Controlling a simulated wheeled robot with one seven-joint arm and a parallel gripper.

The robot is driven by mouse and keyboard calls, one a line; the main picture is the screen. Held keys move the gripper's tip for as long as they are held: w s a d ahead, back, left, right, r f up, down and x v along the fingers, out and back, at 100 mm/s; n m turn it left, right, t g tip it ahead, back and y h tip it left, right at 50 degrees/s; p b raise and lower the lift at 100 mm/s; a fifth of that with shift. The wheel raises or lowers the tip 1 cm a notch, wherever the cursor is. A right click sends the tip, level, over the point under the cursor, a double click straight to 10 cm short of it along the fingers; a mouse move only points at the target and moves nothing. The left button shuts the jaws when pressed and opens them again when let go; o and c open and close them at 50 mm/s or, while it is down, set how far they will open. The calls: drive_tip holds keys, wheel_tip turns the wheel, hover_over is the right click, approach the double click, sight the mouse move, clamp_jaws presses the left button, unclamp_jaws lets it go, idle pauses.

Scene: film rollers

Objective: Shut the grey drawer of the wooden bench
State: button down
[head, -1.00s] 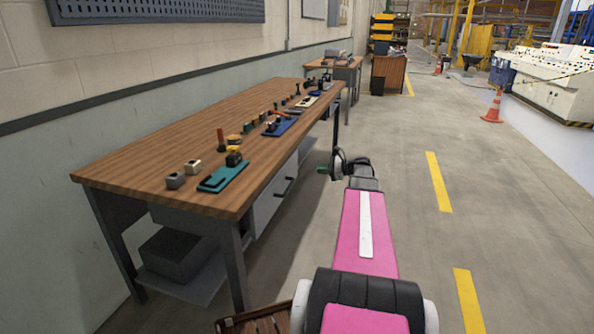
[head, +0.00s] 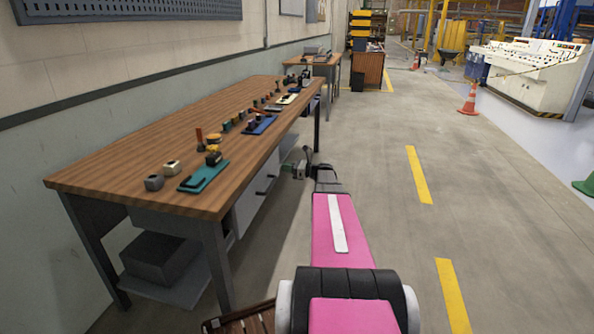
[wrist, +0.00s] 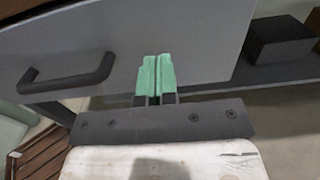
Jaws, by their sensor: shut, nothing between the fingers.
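The wooden bench (head: 120,165) stands along the wall on the left in the head view. Its grey drawer (head: 252,205) is under the top on the right-hand side, with a dark bar handle (head: 266,186). How far the drawer stands out is hard to tell. In the wrist view the grey drawer front (wrist: 120,45) fills the upper part, with its dark handle (wrist: 66,76) at left. My gripper (head: 286,169) is beside the bench, pointing towards the drawer side. In the wrist view its green fingertips (wrist: 155,75) are together, empty, in front of the drawer face, right of the handle. Contact cannot be told.
Several small tools and fixtures, including a teal plate (head: 204,177), lie on the bench top. A dark box (head: 158,256) sits on the shelf below. A slatted wooden item (head: 245,320) is at the bottom edge. The floor to the right is open, with an orange cone (head: 469,99) further off.

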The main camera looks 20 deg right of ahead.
sight(273, 166)
drive_tip(key=shift+x, duration=2.1)
drive_tip(key=shift+x, duration=2.45)
